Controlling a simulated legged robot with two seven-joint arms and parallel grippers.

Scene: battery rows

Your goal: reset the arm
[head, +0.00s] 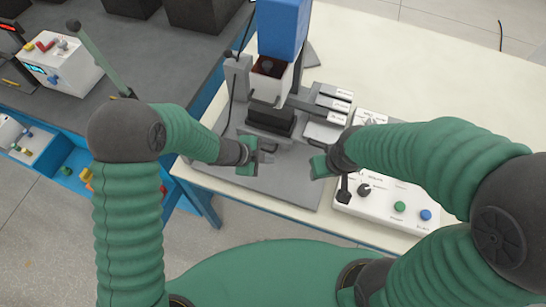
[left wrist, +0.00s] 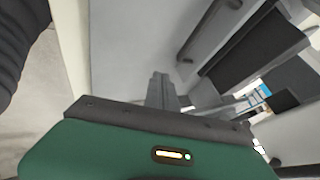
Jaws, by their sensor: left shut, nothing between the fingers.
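My left arm comes in from the left of the head view. Its gripper (head: 268,157) is above the grey base plate in front of the machine, with no object seen in it. In the left wrist view the left gripper's fingers (left wrist: 160,90) are together and empty. My right gripper (head: 318,167) is to the right of the left one, apart from it, near the left end of the control box. Its fingers are partly hidden by its own arm, so its opening is unclear.
A machine with a blue top (head: 282,28) stands on a grey base plate (head: 287,187) on the cream table (head: 412,72). A white control box (head: 378,207) with green and blue buttons is at right. A white device (head: 62,62) sits on the dark table at left.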

